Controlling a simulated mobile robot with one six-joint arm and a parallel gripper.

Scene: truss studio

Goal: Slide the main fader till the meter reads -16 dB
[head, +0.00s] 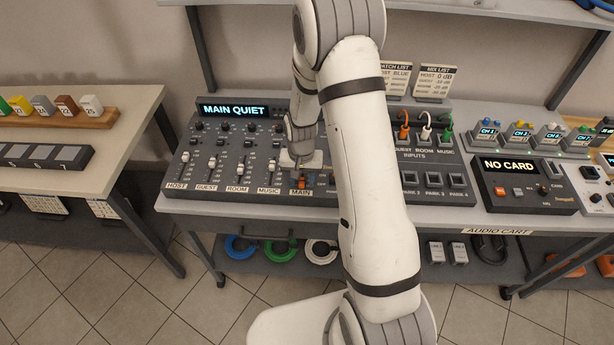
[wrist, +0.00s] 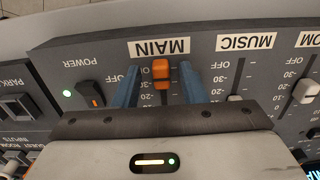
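The orange main fader (wrist: 161,70) sits near the OFF end of its slot, by the MAIN label (wrist: 160,47), in the wrist view. It also shows in the head view (head: 303,184) below my gripper. My gripper (wrist: 160,70) has its two blue fingers on either side of the fader, with a gap on each side; it is open. In the head view my gripper (head: 301,170) is low over the mixer's front. The mixer (head: 222,187) has a display (head: 233,110) that reads MAIN QUIET. No dB figure is readable on it.
The white-capped music fader (head: 271,165) stands just left of the main fader in the head view, with several more beyond. A power switch (wrist: 91,94) with a green light is beside the main fader. Cables (head: 425,130) are plugged in behind my arm. A NO CARD device (head: 520,188) stands right.

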